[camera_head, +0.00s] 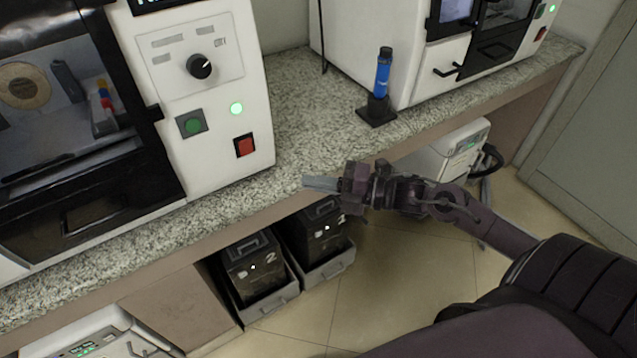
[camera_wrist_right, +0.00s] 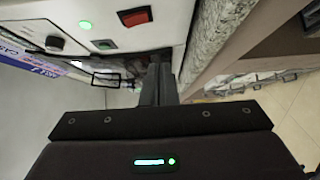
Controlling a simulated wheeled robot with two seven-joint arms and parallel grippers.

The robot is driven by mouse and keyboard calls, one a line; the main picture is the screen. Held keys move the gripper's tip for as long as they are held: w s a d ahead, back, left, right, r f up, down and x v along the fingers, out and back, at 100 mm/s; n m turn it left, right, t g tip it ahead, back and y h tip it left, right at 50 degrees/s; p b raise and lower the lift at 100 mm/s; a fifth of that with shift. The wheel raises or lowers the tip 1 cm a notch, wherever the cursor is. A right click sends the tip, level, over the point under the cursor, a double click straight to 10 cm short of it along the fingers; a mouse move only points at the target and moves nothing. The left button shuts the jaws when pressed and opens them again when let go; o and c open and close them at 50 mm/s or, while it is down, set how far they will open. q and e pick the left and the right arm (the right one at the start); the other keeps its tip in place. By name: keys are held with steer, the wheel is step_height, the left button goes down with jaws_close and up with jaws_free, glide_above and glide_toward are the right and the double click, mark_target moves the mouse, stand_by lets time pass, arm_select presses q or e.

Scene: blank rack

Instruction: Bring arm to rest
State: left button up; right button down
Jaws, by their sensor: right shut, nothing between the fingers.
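My right gripper (camera_head: 322,184) is at the front edge of the speckled counter in the head view, its arm coming in from the lower right. Its fingers are together and empty, pointing left towards the white machine with the green and red buttons (camera_head: 205,100). In the right wrist view the closed fingers (camera_wrist_right: 158,82) show dark in the middle, with the machine's red switch (camera_wrist_right: 134,16) above them. My left gripper does not show in the head view.
A blue tube (camera_head: 383,75) stands upright in a black holder (camera_head: 376,112) on the counter (camera_head: 315,125). A second white machine (camera_head: 400,40) stands behind it. Black bins (camera_head: 252,268) sit below the counter. The tiled floor (camera_head: 390,270) in front is clear.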

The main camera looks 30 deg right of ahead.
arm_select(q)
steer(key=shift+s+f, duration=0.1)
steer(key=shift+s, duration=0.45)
arm_select(e)
steer(key=shift+s+d, duration=0.15)
steer(key=shift+s, duration=0.1)
steer(key=shift+f, duration=0.1)
